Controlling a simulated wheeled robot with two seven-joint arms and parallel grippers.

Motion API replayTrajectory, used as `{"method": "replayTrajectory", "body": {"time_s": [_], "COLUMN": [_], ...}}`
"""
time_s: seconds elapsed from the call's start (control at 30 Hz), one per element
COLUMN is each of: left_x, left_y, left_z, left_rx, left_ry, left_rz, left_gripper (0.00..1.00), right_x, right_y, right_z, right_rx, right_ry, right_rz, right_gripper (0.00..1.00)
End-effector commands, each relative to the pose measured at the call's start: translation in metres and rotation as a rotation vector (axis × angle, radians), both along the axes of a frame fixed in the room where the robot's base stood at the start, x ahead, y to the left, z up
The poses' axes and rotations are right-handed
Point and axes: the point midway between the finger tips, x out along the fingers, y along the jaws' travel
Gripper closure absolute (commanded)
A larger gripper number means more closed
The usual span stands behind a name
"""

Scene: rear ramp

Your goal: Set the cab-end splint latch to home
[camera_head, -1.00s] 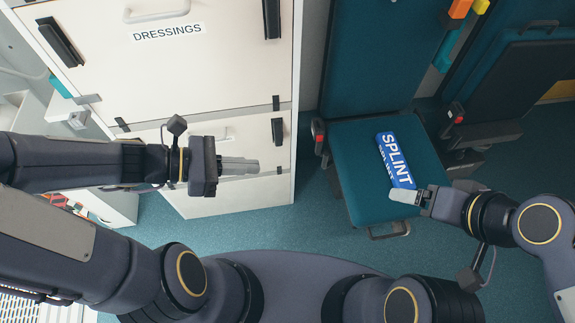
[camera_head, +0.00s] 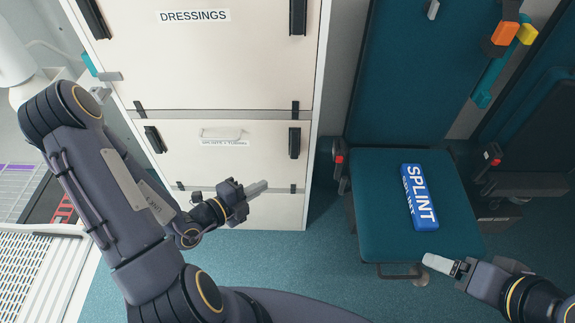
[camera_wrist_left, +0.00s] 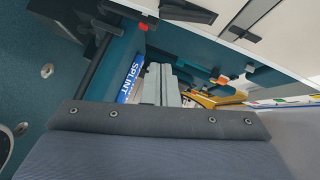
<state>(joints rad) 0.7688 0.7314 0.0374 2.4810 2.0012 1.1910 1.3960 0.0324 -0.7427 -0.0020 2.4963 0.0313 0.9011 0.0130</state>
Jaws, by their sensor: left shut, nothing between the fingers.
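The white splint drawer front carries a label (camera_head: 224,142) below a pale handle (camera_head: 222,134); the small text is hard to read. It has a dark latch at its left (camera_head: 154,139) and another at its right (camera_head: 294,142). The left one looks slanted, the right one near upright; I cannot tell which is the cab-end one. My left gripper (camera_head: 258,188) is shut and empty, below and left of the right latch, apart from it. Its fingers show in the left wrist view (camera_wrist_left: 163,85). My right gripper (camera_head: 440,264) is near the seat's front edge; its finger gap is unclear.
A blue SPLINT pack (camera_head: 419,197) lies on the teal seat (camera_head: 380,220), right of the cabinet. The DRESSINGS front (camera_head: 200,70) is above the splint drawer. Orange and yellow items (camera_head: 507,33) hang at upper right. Floor (camera_head: 310,265) is clear between cabinet and seat.

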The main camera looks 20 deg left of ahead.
Motion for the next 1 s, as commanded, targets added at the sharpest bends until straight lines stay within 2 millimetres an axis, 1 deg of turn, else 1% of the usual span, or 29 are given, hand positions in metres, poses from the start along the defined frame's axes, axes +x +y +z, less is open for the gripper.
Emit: {"method": "replayTrajectory", "body": {"time_s": [0.13,0.27,0.63,0.67,0.7,0.8,0.9,1.0], "left_x": [0.005,0.019,0.084,0.089,0.096,0.108,0.116,0.12], "left_y": [-0.003,-0.013,-0.051,-0.052,-0.047,-0.043,-0.041,-0.04], "left_z": [-0.002,-0.006,-0.023,-0.025,-0.027,-0.031,-0.033,-0.034], "left_rx": [0.001,0.002,0.002,0.003,0.004,0.003,0.003,0.002], "left_ry": [-0.003,-0.006,-0.005,-0.006,-0.005,-0.004,-0.004,-0.002], "left_rz": [-0.004,-0.007,-0.008,-0.004,-0.002,-0.002,-0.002,-0.004], "left_gripper": [1.0,1.0,1.0,1.0,1.0,1.0,1.0,1.0], "right_x": [0.0,0.0,0.0,0.0,0.0,0.0,0.0,0.0], "right_y": [0.0,0.0,0.0,0.0,0.0,0.0,0.0,0.0], "right_z": [-0.002,-0.006,-0.022,-0.024,-0.025,-0.028,-0.03,-0.03], "right_rx": [0.0,0.0,0.0,0.0,0.0,0.0,0.0,0.0], "right_ry": [0.0,0.0,0.0,0.0,0.0,0.0,0.0,0.0], "right_rz": [0.0,0.0,0.0,0.0,0.0,0.0,0.0,0.0], "right_gripper": [0.19,0.19,0.19,0.19,0.19,0.19,0.19,0.19]}}
